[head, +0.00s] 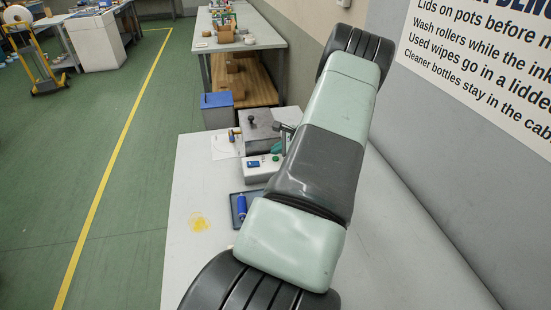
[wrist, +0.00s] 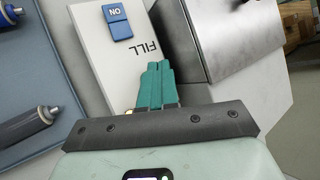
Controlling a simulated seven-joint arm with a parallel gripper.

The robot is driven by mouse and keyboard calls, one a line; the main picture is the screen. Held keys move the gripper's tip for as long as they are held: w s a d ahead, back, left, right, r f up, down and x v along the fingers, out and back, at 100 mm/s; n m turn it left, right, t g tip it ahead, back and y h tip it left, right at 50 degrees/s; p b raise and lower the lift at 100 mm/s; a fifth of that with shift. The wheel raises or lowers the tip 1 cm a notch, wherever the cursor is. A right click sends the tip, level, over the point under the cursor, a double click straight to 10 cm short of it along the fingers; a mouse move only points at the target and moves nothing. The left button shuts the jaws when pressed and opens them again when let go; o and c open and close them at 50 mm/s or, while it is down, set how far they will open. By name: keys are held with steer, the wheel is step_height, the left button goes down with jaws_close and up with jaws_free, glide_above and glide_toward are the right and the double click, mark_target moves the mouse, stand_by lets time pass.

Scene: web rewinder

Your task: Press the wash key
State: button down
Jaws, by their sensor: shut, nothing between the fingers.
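A white control box (head: 258,173) stands on the bench, partly covered by my arm in the head view. It also shows in the wrist view (wrist: 92,38), with its lettering upside down. A blue key (wrist: 118,22) on it appears to be marked ON, and the word FILL is printed beside it. The blue key also shows in the head view (head: 254,164). I can read no wash label; part of the box is hidden by my gripper. My gripper (wrist: 158,66) has its green fingers shut and empty, over the box near FILL, apart from the blue key. Contact cannot be told.
A grey metal box (wrist: 205,35) stands close beside the control box. A dark tray (head: 235,209) holds a blue-ended roller (head: 241,205); a grey roller (wrist: 30,125) shows in the wrist view.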

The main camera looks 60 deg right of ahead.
steer(key=shift+r, duration=2.5)
